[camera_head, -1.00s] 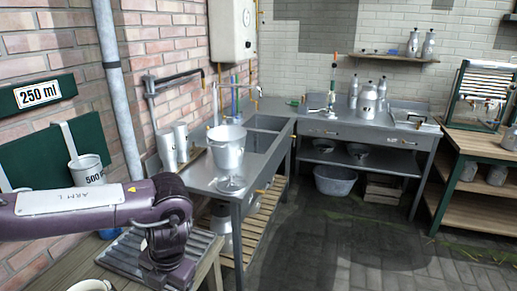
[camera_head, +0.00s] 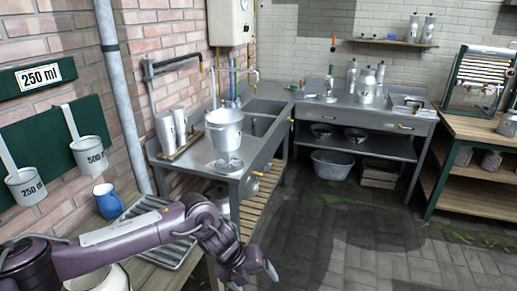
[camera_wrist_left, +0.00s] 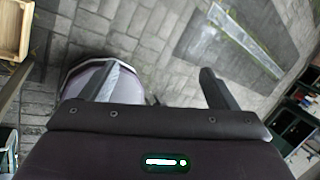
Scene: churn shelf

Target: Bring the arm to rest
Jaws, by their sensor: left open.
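My left arm (camera_head: 125,248) reaches in from the lower left, in front of the wooden bench. Its elbow is bent and the forearm points down to the right. My left gripper (camera_head: 256,276) is at the bottom of the head view, beyond the bench's right end and over the floor. It is open and empty. In the left wrist view its two fingers (camera_wrist_left: 158,88) are apart, with grey paving behind them. A pale rounded shape shows behind one finger; I cannot tell what it is. My right gripper is in neither view.
A slatted tray (camera_head: 158,232) and a blue mug (camera_head: 108,201) are on the bench by the wall. A metal pot (camera_head: 224,131) stands on the sink counter. The paved floor (camera_head: 340,235) on the right is clear.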

